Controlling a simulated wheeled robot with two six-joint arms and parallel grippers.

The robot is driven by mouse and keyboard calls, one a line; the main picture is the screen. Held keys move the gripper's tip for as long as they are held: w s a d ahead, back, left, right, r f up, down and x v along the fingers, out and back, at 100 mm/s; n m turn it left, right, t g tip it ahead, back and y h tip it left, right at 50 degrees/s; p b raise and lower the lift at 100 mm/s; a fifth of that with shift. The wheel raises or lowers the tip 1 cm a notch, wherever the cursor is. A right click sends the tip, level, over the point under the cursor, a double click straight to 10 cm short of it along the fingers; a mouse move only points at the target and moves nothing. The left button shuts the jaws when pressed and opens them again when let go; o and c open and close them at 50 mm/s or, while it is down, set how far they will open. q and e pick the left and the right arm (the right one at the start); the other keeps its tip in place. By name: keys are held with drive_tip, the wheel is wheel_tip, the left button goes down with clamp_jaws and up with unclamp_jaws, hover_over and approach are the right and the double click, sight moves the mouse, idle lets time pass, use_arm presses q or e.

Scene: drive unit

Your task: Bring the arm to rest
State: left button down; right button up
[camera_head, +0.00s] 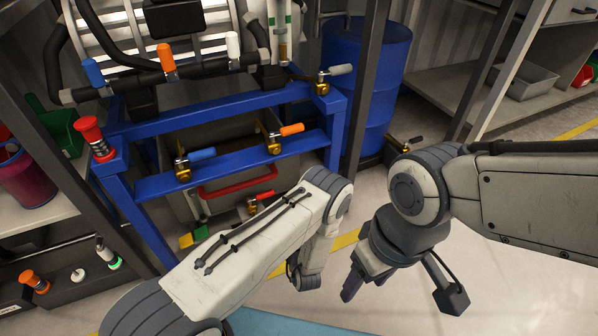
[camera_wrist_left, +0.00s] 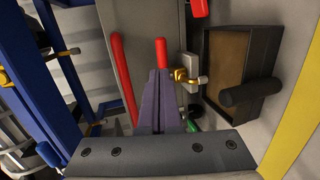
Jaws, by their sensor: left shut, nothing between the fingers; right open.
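My left arm comes in from the bottom left in the head view, bends at its elbow and points down in front of the blue frame (camera_head: 235,115). Its gripper is mostly hidden there. In the left wrist view my left gripper (camera_wrist_left: 160,75) is shut and empty, with its dark fingers together. A red-handled brass valve (camera_wrist_left: 181,75) lies just beyond the fingertips; I cannot tell whether they touch its handle. My right gripper (camera_head: 365,285) hangs open and empty over the pale floor, at right of the left arm.
Blue-handled (camera_head: 201,155) and orange-handled (camera_head: 291,130) valves sit on the frame. A grey bin (camera_head: 180,195) with a red handle stands below. A blue barrel (camera_head: 365,75) is behind. Shelves flank both sides; the floor at lower right is clear.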

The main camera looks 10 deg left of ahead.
use_arm(q)
drive_tip(key=w+d+r+m+g+h, duration=0.2)
drive_tip(key=w+d+r+m+h, duration=0.1)
drive_tip(key=w+r+m, duration=0.3)
drive_tip(key=s+r+m+g+h, duration=0.45)
drive_tip(key=r+m, duration=0.25)
drive_tip(key=r, duration=0.6)
drive_tip(key=s+a+r+m+g, duration=0.2)
drive_tip(key=s+r+m, duration=0.3)
drive_tip(key=s, duration=0.3)
drive_tip(key=s+a+r+m+g, duration=0.2)
drive_tip(key=s+r+m, duration=0.3)
drive_tip(key=s, duration=0.4)
drive_tip(key=s+d+r+m+g+h+p, duration=0.1)
drive_tip(key=s+d+r+m+g+p, duration=0.1)
drive_tip(key=s+d+r+m+p, duration=0.85)
drive_tip(key=s+d+r+n+p, duration=0.1)
drive_tip(key=s+r+p, duration=0.1)
drive_tip(key=r+p, duration=1.5)
drive_tip(key=s+d+r+n+p, duration=0.1)
drive_tip(key=s+r+p, duration=0.1)
drive_tip(key=r+p, duration=1.5)
wheel_tip(320, 180, up, 6)
drive_tip(key=shift+d+f, duration=0.1)
drive_tip(key=shift+d, duration=0.3)
